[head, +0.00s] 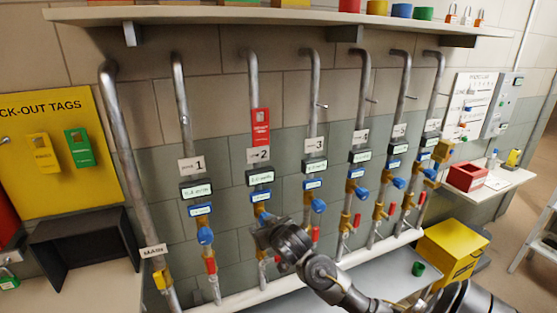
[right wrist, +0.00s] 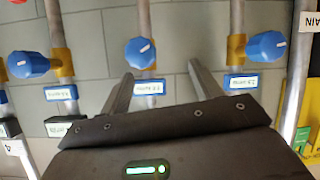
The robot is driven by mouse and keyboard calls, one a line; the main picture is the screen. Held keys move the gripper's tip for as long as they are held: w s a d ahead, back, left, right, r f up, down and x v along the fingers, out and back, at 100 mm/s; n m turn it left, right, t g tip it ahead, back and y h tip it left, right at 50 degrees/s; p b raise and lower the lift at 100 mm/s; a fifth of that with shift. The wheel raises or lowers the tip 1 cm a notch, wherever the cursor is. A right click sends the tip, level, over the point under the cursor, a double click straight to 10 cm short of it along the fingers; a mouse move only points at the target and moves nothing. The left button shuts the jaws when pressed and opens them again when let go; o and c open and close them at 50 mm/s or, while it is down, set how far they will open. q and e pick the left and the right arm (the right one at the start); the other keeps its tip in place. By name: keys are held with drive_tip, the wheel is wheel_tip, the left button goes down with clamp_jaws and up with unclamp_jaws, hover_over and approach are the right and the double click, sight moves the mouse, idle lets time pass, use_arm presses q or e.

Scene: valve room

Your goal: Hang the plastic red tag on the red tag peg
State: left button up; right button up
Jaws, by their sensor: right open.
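The red tag (head: 261,127) hangs upright on the second numbered pipe, just above the plate marked 2. Yellow board "LOCK-OUT TAGS" (head: 50,190) is at the left, with a bare peg (head: 5,140) at the picture's left edge; whether this is the red tag peg I cannot tell. My right gripper (head: 262,228) is in front of the lower part of pipe 2, well below the red tag. In the right wrist view its two fingers (right wrist: 160,85) are spread with nothing between them; the red tag does not show there. My left gripper is out of view.
A yellow tag (head: 42,153) and a green tag (head: 79,148) hang on the board. Several pipes carry blue knobs (right wrist: 140,52) and stick out from the wall. A shelf (head: 220,15) runs above; a dark open box (head: 88,245) stands below the board.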

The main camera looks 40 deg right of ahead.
wheel_tip(320, 180, up, 14)
drive_tip(key=s+t, duration=0.1)
drive_tip(key=t, duration=0.1)
drive_tip(key=m+t+h, duration=0.2)
approach(261, 133)
wheel_tip(261, 133, down, 2)
drive_tip(key=a, duration=0.2)
drive_tip(key=s+d+r, duration=0.1)
drive_tip(key=s+d, duration=0.1)
drive_tip(key=shift+t, duration=0.4)
drive_tip(key=shift+p+x, duration=1.35)
drive_tip(key=shift+x, duration=4.95)
drive_tip(key=shift+w+a+r, duration=0.1)
drive_tip(key=shift+a, duration=0.1)
drive_tip(key=shift+c, duration=0.2)
drive_tip(key=c, duration=0.9)
